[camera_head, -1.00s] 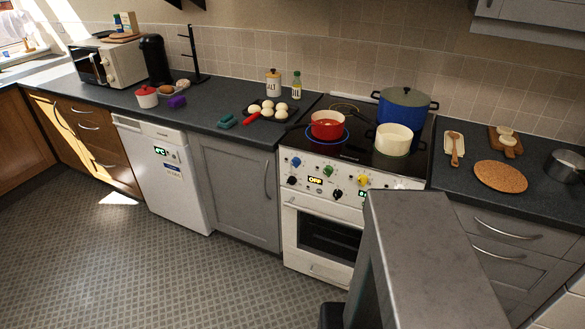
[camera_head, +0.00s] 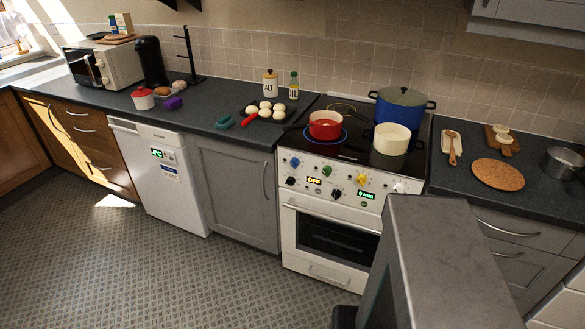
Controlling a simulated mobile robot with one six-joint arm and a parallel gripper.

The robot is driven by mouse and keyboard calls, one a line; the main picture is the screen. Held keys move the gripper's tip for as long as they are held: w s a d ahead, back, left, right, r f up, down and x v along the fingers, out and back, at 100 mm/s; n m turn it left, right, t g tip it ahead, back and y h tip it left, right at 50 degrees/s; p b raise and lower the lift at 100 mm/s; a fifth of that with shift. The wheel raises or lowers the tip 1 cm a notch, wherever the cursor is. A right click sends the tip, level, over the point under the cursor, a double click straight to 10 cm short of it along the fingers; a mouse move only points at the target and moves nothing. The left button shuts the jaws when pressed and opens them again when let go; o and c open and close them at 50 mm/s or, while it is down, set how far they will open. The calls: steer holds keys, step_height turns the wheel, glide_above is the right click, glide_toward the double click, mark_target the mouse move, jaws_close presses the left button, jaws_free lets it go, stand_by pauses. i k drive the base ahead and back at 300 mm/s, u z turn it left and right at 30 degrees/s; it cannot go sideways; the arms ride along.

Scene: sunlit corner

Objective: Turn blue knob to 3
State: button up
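The blue knob (camera_head: 294,162) is at the upper left of the white stove's front panel (camera_head: 310,172). Its pointer and number marks are too small to read. A green knob (camera_head: 326,171) and a yellow knob (camera_head: 361,179) sit to its right, with a white knob (camera_head: 398,187) further right. Black knobs (camera_head: 291,181) sit lower on the panel. One display reads OFF (camera_head: 314,181). My gripper is not in view. A large grey body part of mine fills the lower right.
A red pot (camera_head: 325,125), a cream pot (camera_head: 391,138) and a blue pot (camera_head: 402,105) stand on the black hob. The patterned floor (camera_head: 190,270) before the cabinets is clear.

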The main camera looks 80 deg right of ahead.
mark_target(294, 162)
steer(key=i, duration=1)
